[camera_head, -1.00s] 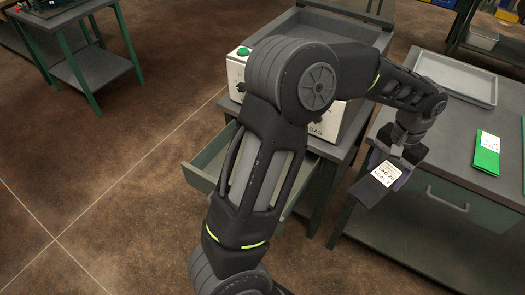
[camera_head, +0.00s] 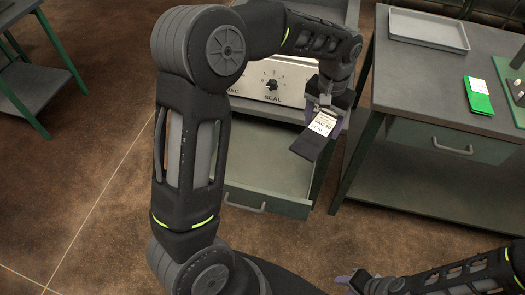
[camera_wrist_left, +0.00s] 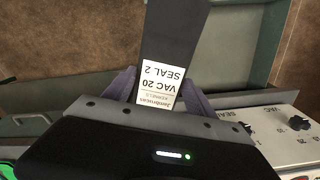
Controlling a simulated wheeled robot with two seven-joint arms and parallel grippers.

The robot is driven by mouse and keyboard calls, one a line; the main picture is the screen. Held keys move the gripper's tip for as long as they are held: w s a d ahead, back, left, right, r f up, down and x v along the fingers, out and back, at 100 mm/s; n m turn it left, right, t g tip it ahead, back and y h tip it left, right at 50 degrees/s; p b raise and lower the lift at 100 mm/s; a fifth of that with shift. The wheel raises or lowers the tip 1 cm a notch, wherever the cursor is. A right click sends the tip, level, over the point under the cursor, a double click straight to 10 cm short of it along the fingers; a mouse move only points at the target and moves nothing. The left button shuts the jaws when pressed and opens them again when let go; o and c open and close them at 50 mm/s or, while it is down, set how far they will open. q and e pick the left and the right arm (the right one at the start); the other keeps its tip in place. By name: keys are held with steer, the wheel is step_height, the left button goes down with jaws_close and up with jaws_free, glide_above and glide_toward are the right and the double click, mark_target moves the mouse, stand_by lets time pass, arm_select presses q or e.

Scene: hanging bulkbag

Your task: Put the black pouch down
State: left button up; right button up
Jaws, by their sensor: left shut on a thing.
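The black pouch (camera_head: 308,146) has a white label reading VAC 20 and SEAL. My left gripper (camera_head: 323,108) is shut on it at the labelled end, and its black end hangs out tilted. The pouch (camera_wrist_left: 172,40) also shows in the left wrist view, between the fingers of my left gripper (camera_wrist_left: 158,92), with the label reading VAC 20, SEAL 2. In the head view it is held in front of the machine (camera_head: 272,84), overlapping the right side of the open drawer (camera_head: 262,184). My right gripper (camera_head: 347,282) is low at the bottom edge, partly cut off; its jaw opening is unclear.
The machine's VAC and SEAL knobs are partly hidden by my left arm. A table at right bears a grey tray (camera_head: 428,30) and a green packet (camera_head: 478,97), with a closed drawer (camera_head: 450,143) below. The open drawer's visible floor looks empty.

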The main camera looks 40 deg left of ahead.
arm_select(q)
steer(key=s+a+f+n+b, duration=0.1)
steer(key=a+f+n+b, duration=0.1)
steer(key=a+f+b, duration=0.55)
steer(key=n, duration=0.2)
glide_above(260, 165)
step_height(260, 165, down, 9)
steer(key=shift+b, duration=0.3)
steer(key=shift+f, duration=3.15)
steer(key=shift+f, duration=1.85)
steer(key=shift+f, duration=0.1)
